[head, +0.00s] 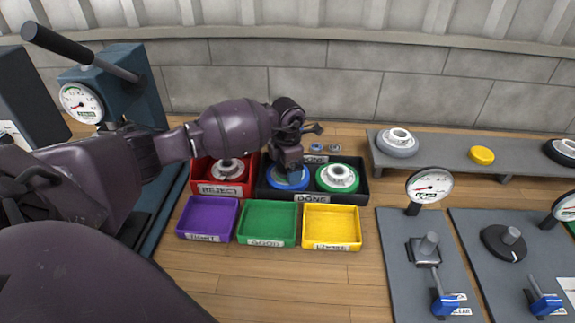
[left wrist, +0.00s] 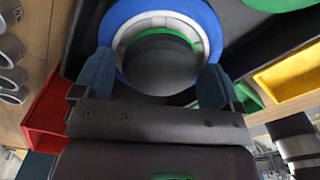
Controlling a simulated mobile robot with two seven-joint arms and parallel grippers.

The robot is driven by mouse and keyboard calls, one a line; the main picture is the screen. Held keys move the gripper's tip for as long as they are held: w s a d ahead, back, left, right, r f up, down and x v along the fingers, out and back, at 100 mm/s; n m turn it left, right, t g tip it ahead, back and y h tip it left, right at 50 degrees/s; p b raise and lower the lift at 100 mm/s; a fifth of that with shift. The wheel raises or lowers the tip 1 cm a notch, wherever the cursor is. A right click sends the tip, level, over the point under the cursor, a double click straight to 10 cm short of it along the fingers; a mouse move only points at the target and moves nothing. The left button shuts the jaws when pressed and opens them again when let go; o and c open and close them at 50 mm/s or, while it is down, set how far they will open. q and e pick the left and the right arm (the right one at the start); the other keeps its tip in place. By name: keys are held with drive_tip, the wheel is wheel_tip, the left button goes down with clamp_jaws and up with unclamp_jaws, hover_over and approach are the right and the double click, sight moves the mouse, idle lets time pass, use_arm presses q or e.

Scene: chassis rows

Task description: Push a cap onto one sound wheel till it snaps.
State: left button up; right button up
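A blue-rimmed wheel (head: 287,180) lies in the black tray marked DONE (head: 330,199), with a green-rimmed wheel (head: 337,178) to its right. My left gripper (head: 287,166) is right above the blue wheel and hides much of its hub. In the left wrist view the blue rim (left wrist: 128,62) surrounds a silver hub. A dark round cap (left wrist: 163,68) with a green edge sits between my left fingertips (left wrist: 158,78), which appear to hold its sides. Whether it touches the hub cannot be told. Two small caps (head: 325,147) lie behind the tray. My right gripper is out of view.
A red REJECT tray (head: 221,190) holds a wheel on the left. Purple (head: 207,218), green (head: 267,223) and yellow (head: 331,227) trays in front are empty. A grey shelf (head: 430,160) and gauge stations (head: 424,260) stand right, a lever press (head: 125,85) left.

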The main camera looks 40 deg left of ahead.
use_arm(q)
drive_tip(key=shift+o, duration=0.6)
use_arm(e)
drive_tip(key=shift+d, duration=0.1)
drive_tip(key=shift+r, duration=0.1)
use_arm(q)
wheel_tip(320, 180, up, 4)
drive_tip(key=shift+r, duration=0.1)
wheel_tip(320, 180, up, 7)
drive_tip(key=p, duration=0.1)
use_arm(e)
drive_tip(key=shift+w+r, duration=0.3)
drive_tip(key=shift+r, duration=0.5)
